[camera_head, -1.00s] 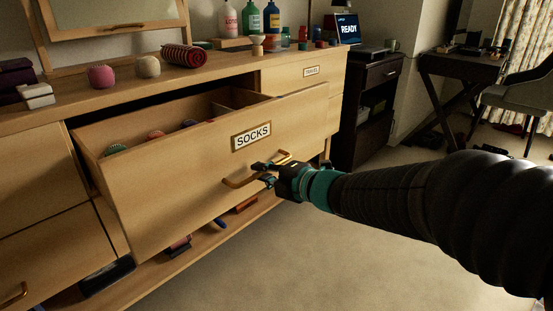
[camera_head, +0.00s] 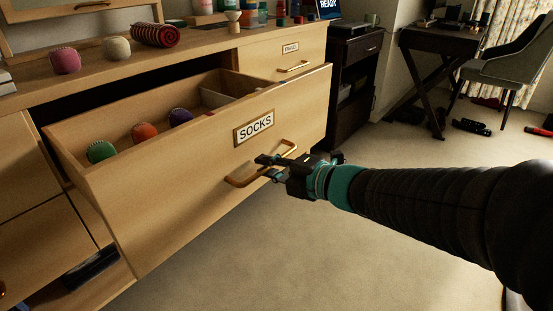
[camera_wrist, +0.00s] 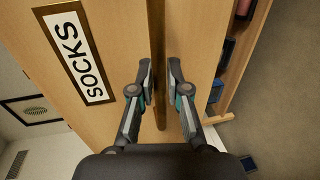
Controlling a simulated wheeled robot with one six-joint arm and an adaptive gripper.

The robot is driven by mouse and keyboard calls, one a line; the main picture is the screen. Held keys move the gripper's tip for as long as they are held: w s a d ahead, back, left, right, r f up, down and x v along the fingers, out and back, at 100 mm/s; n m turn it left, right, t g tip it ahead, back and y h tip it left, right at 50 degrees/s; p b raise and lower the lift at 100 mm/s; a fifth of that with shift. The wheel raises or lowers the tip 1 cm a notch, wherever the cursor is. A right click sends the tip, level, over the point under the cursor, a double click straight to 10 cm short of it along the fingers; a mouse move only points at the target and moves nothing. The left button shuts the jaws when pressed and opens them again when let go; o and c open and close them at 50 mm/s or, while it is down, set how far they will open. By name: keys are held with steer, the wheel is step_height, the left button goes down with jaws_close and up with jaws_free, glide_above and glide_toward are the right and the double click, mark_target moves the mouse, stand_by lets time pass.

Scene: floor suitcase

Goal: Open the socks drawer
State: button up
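The socks drawer (camera_head: 190,180) stands pulled well out of the dresser, with its white SOCKS label (camera_head: 254,129) on the front. The label also shows in the wrist view (camera_wrist: 76,55). Rolled socks in green (camera_head: 101,151), orange (camera_head: 143,132) and purple (camera_head: 180,117) lie inside it. My gripper (camera_head: 268,165) is at the brass bar handle (camera_head: 240,182) below the label. In the wrist view the fingers (camera_wrist: 160,85) lie on either side of the handle (camera_wrist: 157,30), close around it.
Rolled socks (camera_head: 66,60) and a red striped roll (camera_head: 158,35) sit on the dresser top (camera_head: 100,76). A closed TRAVEL drawer (camera_head: 290,53) is to the right behind. A dark cabinet (camera_head: 355,75) and desk (camera_head: 440,42) stand further right. The carpet (camera_head: 290,250) before the drawer is clear.

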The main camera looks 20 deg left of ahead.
steer(key=shift+o, duration=1.1)
steer(key=shift+d, duration=0.1)
steer(key=v, duration=1.1)
steer(key=shift+s+d, duration=0.2)
steer(key=shift+d, duration=0.15)
